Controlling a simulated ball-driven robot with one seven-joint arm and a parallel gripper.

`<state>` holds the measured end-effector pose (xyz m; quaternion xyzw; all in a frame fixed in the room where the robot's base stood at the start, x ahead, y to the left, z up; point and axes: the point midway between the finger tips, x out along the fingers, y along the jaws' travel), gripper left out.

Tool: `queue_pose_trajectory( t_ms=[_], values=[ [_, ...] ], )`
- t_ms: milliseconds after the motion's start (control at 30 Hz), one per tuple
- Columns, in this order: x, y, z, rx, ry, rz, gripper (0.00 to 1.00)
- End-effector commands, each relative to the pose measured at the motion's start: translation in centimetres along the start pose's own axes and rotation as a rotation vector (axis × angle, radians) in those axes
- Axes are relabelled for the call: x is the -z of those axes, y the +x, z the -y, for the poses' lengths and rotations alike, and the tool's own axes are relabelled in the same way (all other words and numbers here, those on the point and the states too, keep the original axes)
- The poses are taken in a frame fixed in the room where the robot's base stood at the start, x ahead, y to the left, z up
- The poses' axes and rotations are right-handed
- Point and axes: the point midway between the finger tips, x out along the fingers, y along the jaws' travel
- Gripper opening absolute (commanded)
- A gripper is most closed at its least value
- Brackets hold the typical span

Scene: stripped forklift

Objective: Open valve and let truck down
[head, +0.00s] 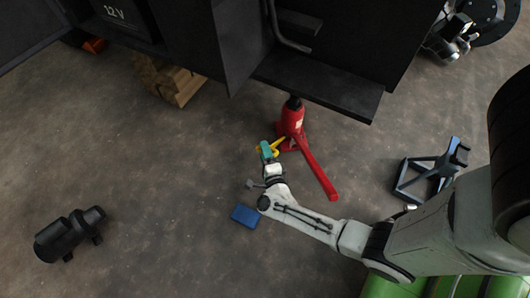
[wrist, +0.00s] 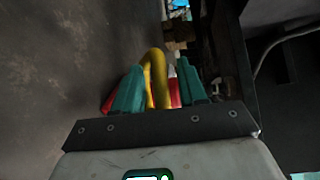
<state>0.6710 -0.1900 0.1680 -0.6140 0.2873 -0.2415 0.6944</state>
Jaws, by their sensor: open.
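A red jack (head: 291,122) stands upright under the dark step of the truck (head: 330,84). Its long red lever (head: 318,168) slants down to the right. A yellow valve handle (head: 279,146) sticks out low on the jack's left side. My gripper (head: 266,150), with green fingers, is at the handle's left end. In the wrist view the yellow handle (wrist: 157,75) rises as a loop between the two open fingers (wrist: 160,90), with parts of the red jack (wrist: 108,103) behind. I cannot tell whether a finger touches the handle.
A blue block (head: 244,215) lies on the floor just below my gripper. A dark jack stand (head: 428,171) is at the right, and a black cylindrical part (head: 68,236) at the lower left. Wooden blocks (head: 172,82) sit beneath the truck. The left floor is mostly clear.

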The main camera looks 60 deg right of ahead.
Motion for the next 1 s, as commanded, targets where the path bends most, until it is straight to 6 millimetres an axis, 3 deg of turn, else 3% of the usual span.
queue_pose_trajectory(
  t_ms=[167,567,1000],
  values=[
    [-0.01,-0.02,0.02,0.000,0.000,0.000,0.39],
    [-0.03,0.02,0.12,0.003,0.001,0.000,0.01],
    [-0.07,0.12,0.32,0.004,0.000,0.001,0.00]
  ],
)
